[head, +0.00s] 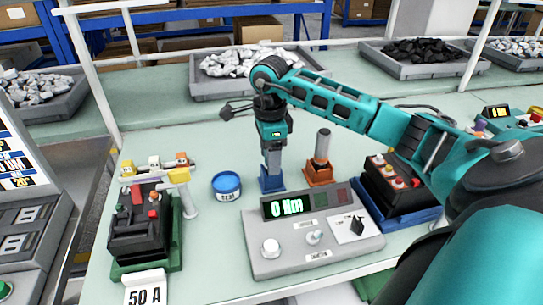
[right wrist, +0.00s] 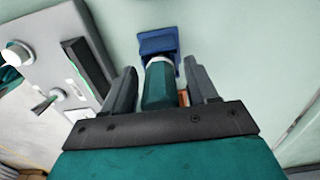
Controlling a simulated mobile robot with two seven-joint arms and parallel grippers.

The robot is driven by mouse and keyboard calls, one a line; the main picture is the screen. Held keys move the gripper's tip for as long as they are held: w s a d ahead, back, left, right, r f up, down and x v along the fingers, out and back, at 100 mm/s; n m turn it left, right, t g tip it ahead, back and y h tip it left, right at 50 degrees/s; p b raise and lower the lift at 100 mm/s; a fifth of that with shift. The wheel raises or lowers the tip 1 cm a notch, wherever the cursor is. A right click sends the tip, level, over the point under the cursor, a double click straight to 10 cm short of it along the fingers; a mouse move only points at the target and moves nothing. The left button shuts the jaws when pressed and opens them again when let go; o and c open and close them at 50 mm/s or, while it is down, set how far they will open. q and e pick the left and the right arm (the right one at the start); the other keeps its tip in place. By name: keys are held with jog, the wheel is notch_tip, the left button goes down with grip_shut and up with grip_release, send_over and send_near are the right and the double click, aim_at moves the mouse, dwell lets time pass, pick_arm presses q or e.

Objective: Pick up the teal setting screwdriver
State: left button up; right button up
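The teal screwdriver (right wrist: 158,88) stands in a blue holder (right wrist: 158,42), with its handle toward the camera in the right wrist view. My right gripper (right wrist: 160,66) is open, with one finger on each side of the teal handle and a small gap showing on both sides. In the head view my right gripper (head: 272,170) points down over the blue holder (head: 271,185), and its fingers hide most of the screwdriver. My left gripper is not in view.
An orange holder (head: 319,174) with a grey-handled tool stands close to the right. A grey tester (head: 312,245) reading 0 Nm is in front. A blue tin (head: 227,187) and a black breaker (head: 143,225) are at left, another breaker (head: 392,190) at right.

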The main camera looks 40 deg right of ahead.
jog(key=c, duration=0.9)
jog(key=shift+c, duration=0.4)
jog(key=shift+r, duration=0.15)
